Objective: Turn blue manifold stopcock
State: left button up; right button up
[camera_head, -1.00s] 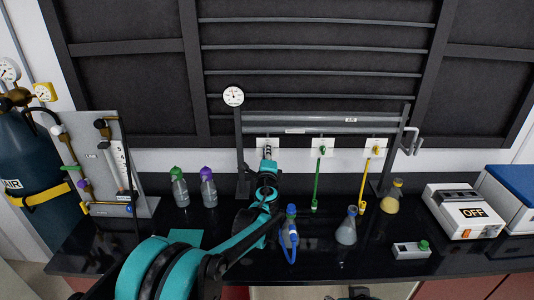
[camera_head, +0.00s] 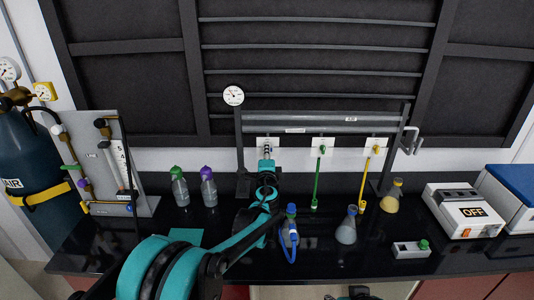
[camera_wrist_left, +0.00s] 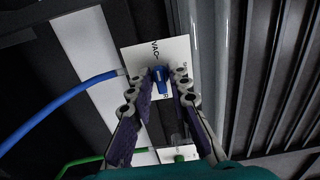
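The blue manifold stopcock (camera_wrist_left: 160,78) sits on a white plate (camera_wrist_left: 178,52) marked VAC in the left wrist view, with its handle between the fingertips of my left gripper (camera_wrist_left: 162,80). The two fingers are apart, one on each side of the handle, with what look like narrow gaps. In the head view my left gripper (camera_head: 266,153) is at the left white plate (camera_head: 273,142) of the manifold (camera_head: 320,128) and hides the blue stopcock.
A green stopcock (camera_head: 322,150) and a yellow stopcock (camera_head: 376,150) are to the right, with hanging hoses. A blue hose (camera_wrist_left: 62,112) runs left from the plate. Bottles (camera_head: 180,188), flasks (camera_head: 347,228) and a hotplate box (camera_head: 465,210) stand on the black bench.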

pick_arm(q)
jog(key=shift+o, duration=0.8)
jog(key=s, duration=1.2)
